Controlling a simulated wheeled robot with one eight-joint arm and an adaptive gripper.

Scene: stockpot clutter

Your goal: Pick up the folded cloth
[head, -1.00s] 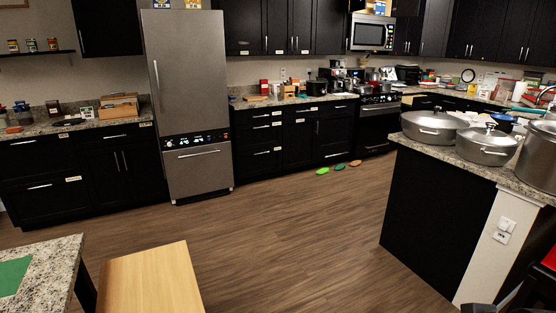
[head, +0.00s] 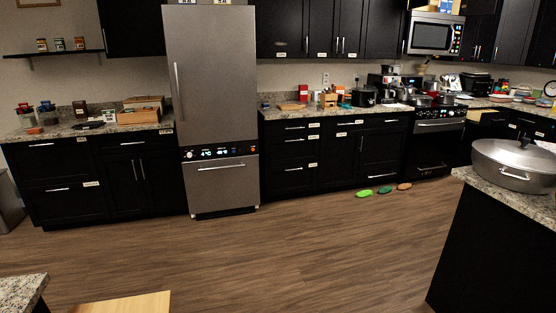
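I cannot make out a folded cloth for certain in the head view. Small flat items lie on the floor in front of the cabinets near the stove: a bright green one (head: 364,193), a dark green one (head: 385,190) and a tan one (head: 404,186). They are too small to tell what they are. My gripper is not in view.
A granite table corner (head: 20,292) and a light wooden surface (head: 125,304) stand at the lower left. A counter (head: 500,240) with a lidded stockpot (head: 515,165) stands at the right. The wooden floor (head: 250,255) between is clear, up to the fridge (head: 212,90).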

